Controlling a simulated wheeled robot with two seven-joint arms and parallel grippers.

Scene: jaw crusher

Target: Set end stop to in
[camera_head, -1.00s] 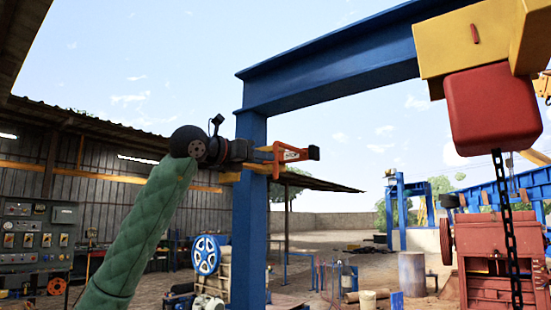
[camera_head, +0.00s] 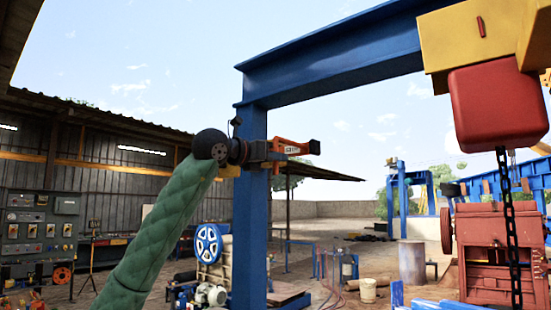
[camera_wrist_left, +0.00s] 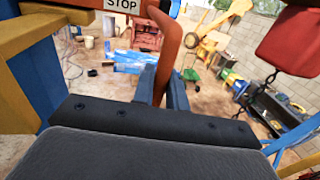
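The orange end stop (camera_head: 297,147) with dark lettering sits beside the blue post, under the blue beam. Its white STOP plate (camera_wrist_left: 122,5) is cut by the top edge of the left wrist view. Its orange-red curved lever (camera_wrist_left: 163,60) runs down between the fingers of my left gripper (camera_wrist_left: 163,92). The fingers lie close on both sides of the lever and appear shut on it. In the head view my left gripper (camera_head: 258,152) is at the end stop's left end, partly in front of the post. My right gripper is not in view.
A blue post (camera_head: 250,220) carries a blue beam (camera_head: 340,60). A red block (camera_head: 499,108) with a black chain (camera_head: 512,230) hangs from a yellow trolley (camera_head: 470,40) at the right. A red machine (camera_head: 500,255) stands beyond. Open yard lies behind.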

